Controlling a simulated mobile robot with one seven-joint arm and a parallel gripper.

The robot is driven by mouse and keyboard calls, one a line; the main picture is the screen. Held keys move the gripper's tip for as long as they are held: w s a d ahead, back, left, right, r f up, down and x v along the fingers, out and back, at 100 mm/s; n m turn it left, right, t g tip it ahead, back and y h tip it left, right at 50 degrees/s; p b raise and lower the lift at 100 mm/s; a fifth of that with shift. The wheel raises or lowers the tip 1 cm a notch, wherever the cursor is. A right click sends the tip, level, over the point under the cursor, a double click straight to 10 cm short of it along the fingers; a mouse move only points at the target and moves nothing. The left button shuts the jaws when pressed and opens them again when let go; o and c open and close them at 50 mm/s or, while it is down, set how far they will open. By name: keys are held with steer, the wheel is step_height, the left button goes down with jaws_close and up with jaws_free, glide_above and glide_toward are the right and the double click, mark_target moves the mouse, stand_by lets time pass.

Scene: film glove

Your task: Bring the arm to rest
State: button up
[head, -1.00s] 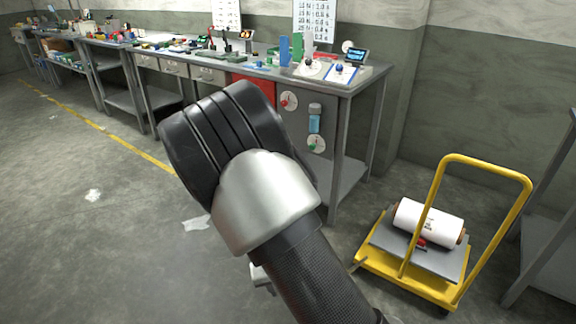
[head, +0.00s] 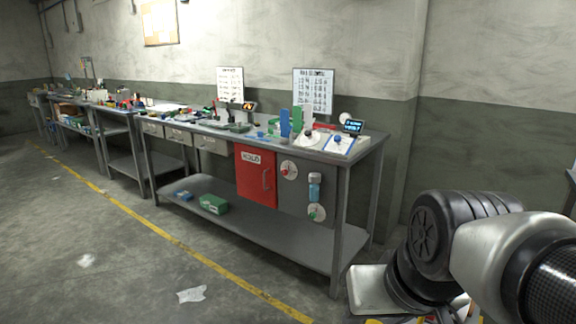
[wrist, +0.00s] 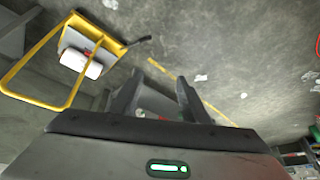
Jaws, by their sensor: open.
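My gripper (wrist: 157,97) shows in the wrist view with its two dark fingers spread apart. It is open, with nothing between the fingers but the concrete floor and part of a grey surface behind. In the head view my folded arm fills the lower right corner, and the fingers cannot be made out there.
A long metal workbench (head: 262,233) with tools on top and a red door (head: 255,178) stands along the wall. A yellow cart (wrist: 40,93) carrying a white roll (wrist: 82,63) is at upper left in the wrist view. The floor (head: 110,265) left of the bench is mostly clear.

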step_height(320, 180, up, 25)
steer(key=s+d+p, duration=0.1)
steer(key=s+p, duration=0.1)
steer(key=p, duration=2.1)
steer(key=shift+d+h+p, duration=0.35)
steer(key=shift+h+p, duration=0.05)
steer(key=shift+f, duration=0.15)
steer(key=shift+c, duration=0.3)
steer(key=shift+c, duration=1.1)
steer(key=shift+d+m, duration=0.15)
steer(key=shift+m, duration=0.15)
